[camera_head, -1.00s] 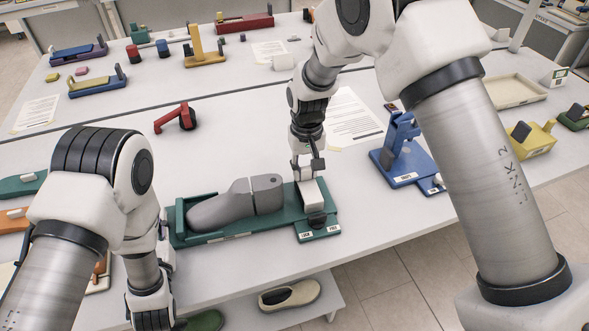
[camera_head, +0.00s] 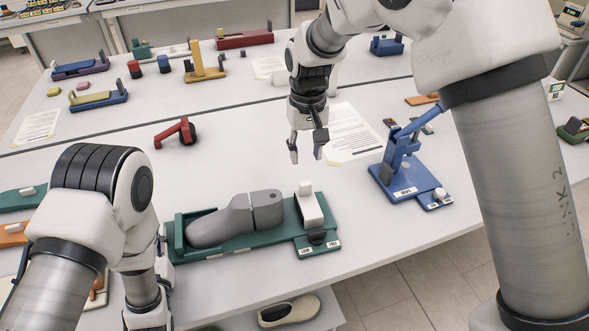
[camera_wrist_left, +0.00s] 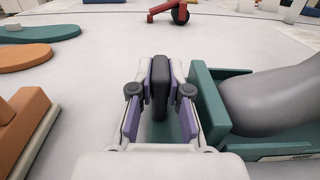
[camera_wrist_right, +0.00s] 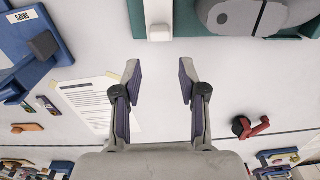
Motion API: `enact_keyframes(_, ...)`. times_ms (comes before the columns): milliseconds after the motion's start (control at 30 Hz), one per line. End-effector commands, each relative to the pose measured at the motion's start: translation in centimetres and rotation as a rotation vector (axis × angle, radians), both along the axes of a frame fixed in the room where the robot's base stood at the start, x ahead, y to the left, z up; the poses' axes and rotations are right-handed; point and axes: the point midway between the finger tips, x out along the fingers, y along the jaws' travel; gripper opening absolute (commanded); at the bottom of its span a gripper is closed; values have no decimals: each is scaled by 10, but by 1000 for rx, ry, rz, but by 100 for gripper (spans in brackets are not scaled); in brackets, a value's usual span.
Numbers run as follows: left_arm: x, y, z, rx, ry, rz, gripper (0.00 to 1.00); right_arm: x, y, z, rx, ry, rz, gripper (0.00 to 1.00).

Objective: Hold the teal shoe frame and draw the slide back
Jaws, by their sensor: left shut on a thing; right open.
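The teal shoe frame (camera_head: 262,240) lies on the near table with a grey foot form (camera_head: 235,218) in it. A white slide block with an upright tab (camera_head: 309,208) sits on its right end, beside a black round knob (camera_head: 317,236). In the left wrist view, my left gripper (camera_wrist_left: 160,78) is shut on a dark grip tab (camera_wrist_left: 160,95) just outside the frame's end wall (camera_wrist_left: 208,100). My right gripper (camera_head: 306,152) is open and empty above the table behind the slide; the right wrist view shows its fingers (camera_wrist_right: 160,75) spread, apart from the slide (camera_wrist_right: 158,25).
A blue fixture (camera_head: 405,172) with a lever stands to the right. A printed sheet (camera_head: 348,132) lies behind my right gripper. A red stand with a dark wheel (camera_head: 178,132) is at the back left.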

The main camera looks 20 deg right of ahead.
Motion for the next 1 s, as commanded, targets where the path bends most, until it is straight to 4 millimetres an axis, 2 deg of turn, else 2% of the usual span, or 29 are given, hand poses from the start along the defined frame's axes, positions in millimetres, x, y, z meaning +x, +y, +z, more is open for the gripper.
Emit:
enact_keyframes(133,0,1,-1,0,3,2,0,-1,0,12,0,1,0,42)
enact_keyframes(433,0,1,-1,0,3,2,0,-1,0,12,0,1,0,42)
enact_keyframes(467,0,1,-1,0,3,2,20,-1,0,12,0,1,0,42)
enact_keyframes(533,0,1,-1,0,3,2,44,-1,0,12,0,1,0,42)
enact_keyframes(1000,2,-2,-1,0,0,-1,46,-1,0,8,-1,1,1,42)
